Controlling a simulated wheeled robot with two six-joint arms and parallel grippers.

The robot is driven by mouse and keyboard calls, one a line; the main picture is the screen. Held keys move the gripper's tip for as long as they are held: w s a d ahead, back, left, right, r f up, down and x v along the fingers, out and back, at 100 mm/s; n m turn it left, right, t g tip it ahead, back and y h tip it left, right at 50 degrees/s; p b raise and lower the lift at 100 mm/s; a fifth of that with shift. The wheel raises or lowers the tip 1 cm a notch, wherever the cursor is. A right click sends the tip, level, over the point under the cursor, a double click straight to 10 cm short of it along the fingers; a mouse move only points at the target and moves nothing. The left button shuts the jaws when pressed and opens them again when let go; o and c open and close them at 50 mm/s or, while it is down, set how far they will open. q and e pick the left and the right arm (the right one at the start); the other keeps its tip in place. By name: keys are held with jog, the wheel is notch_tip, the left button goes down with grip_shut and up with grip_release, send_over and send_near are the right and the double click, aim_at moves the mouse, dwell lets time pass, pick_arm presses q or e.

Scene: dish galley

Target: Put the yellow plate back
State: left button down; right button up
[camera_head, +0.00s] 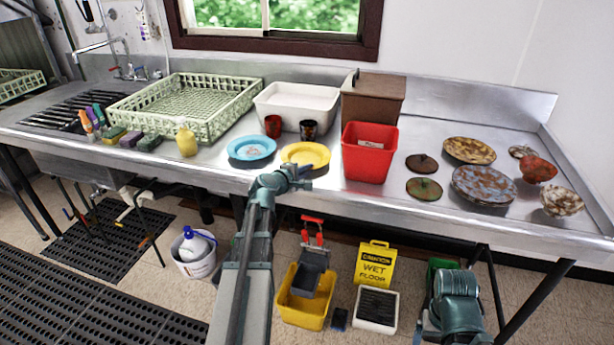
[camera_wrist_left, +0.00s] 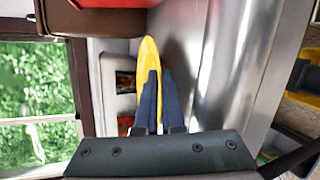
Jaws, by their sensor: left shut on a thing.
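The yellow plate (camera_head: 306,152) is near the counter's front edge in the head view, right of a blue plate (camera_head: 252,148). My left gripper (camera_head: 297,174) is shut on its near rim. In the left wrist view the yellow plate (camera_wrist_left: 148,52) shows nearly edge-on, its rim between the fingertips of my left gripper (camera_wrist_left: 157,80). I cannot tell whether the plate touches the counter. Part of my right arm shows at the lower right of the head view; its finger opening cannot be made out.
A green dish rack (camera_head: 222,122), white tub (camera_head: 297,92), two cups, red bin (camera_head: 369,166) and brown box (camera_head: 373,97) stand around the plates. Several dirty dishes (camera_head: 483,186) lie on the right. A wet-floor sign (camera_head: 374,264) is below.

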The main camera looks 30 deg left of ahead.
pick_arm(q)
jog(key=shift+r, duration=0.1)
jog(key=c, duration=1.3)
grip_release()
jog(key=p+v, duration=0.3)
jog(key=v, duration=0.9)
jog(key=shift+p, duration=0.35)
